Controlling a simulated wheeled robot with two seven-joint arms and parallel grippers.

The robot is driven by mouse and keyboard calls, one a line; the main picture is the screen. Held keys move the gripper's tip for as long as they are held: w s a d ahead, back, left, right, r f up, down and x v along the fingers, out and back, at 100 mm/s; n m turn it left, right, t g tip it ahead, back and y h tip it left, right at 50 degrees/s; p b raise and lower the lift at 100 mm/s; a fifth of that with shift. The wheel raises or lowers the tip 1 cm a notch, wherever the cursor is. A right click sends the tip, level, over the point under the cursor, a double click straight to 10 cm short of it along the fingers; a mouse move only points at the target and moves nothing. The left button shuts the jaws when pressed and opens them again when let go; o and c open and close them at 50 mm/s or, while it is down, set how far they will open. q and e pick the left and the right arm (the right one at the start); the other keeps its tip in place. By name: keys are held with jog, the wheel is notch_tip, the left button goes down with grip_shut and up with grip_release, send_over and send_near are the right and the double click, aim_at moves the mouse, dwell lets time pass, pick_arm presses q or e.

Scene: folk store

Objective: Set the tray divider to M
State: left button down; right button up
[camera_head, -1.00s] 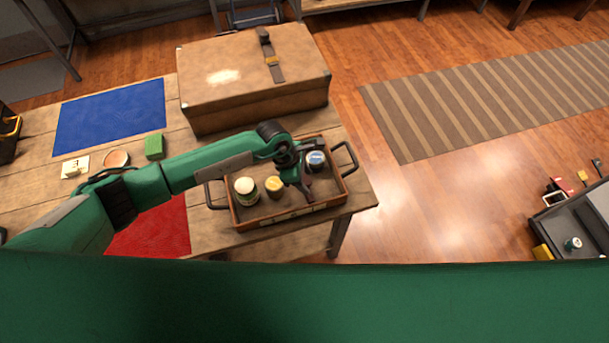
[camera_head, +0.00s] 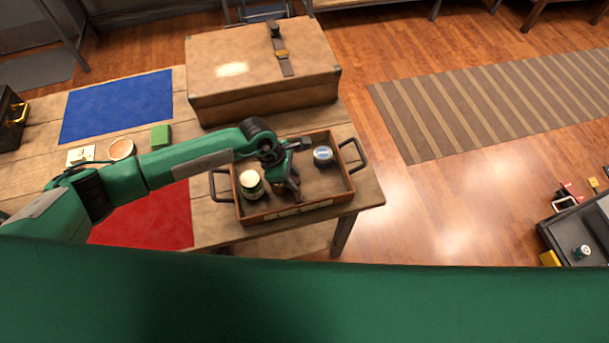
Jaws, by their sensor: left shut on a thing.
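The shallow brown tray (camera_head: 335,201) with dark end handles sits at the right end of the wooden table, with pale marks on its front side too small to read. My left gripper (camera_head: 290,188) reaches down into the tray's middle, shut on the tray divider, which is mostly hidden by the gripper. A cream-lidded jar (camera_head: 250,182) stands in the tray left of the gripper. A blue-and-white-topped tin (camera_head: 322,155) stands to its right, near the back. My right gripper is out of view.
A large brown case (camera_head: 262,80) stands close behind the tray. A blue mat (camera_head: 118,104), red mat (camera_head: 150,220), green block (camera_head: 160,135) and round dish (camera_head: 121,149) lie left on the table.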

pick_arm(q)
jog(key=shift+s+a, duration=0.1)
jog(key=shift+a, duration=0.2)
jog(key=shift+d, duration=0.1)
jog(key=c, duration=1.1)
grip_release()
jog(key=shift+r, duration=0.1)
jog(key=b+v, duration=0.5)
jog(key=v, duration=0.8)
jog(key=shift+a+r, duration=0.25)
jog(key=shift+r, duration=0.1)
